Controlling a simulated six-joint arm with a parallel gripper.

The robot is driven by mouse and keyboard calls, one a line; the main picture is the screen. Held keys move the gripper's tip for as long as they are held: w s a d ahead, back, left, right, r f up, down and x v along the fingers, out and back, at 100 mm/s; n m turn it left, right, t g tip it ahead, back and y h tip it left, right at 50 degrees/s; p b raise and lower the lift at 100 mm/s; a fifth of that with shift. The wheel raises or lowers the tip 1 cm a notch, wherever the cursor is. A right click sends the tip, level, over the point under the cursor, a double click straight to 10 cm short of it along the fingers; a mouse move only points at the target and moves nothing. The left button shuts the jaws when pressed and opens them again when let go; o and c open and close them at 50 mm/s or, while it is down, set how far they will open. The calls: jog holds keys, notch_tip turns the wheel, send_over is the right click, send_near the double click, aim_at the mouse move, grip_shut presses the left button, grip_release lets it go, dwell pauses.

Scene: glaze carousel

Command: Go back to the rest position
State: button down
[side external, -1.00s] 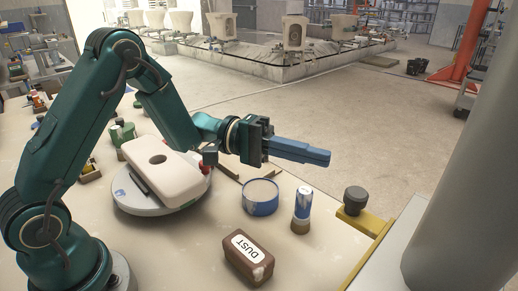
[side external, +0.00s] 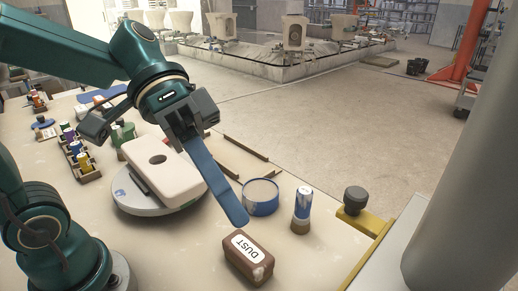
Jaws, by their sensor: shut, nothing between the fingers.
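My gripper (side external: 233,215) is shut and empty, its long blue fingers pressed together and pointing down to the right. In the picture the fingertips lie between the white block and the blue-rimmed round tub, above the brown block labelled DUST. I cannot tell how high they are above the table. No marked rest position shows.
A white block with a hole (side external: 150,172) lies on a round turntable (side external: 130,205). A blue-rimmed tub (side external: 261,197), a blue-and-white cylinder (side external: 302,205) and the DUST block (side external: 248,258) stand nearby. Small coloured jars (side external: 84,160) stand at left. A thick grey post fills the right.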

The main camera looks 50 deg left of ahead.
jog(key=s+a+f+n+t+y, duration=0.1)
jog(key=a+f+n+t+y, duration=0.3)
jog(key=a+y, duration=0.6)
jog(key=a+f+t, duration=0.1)
jog(key=a+f, duration=0.1)
jog(key=a, duration=0.2)
jog(key=shift+s+t+y, duration=0.2)
jog(key=shift+t+y, duration=0.1)
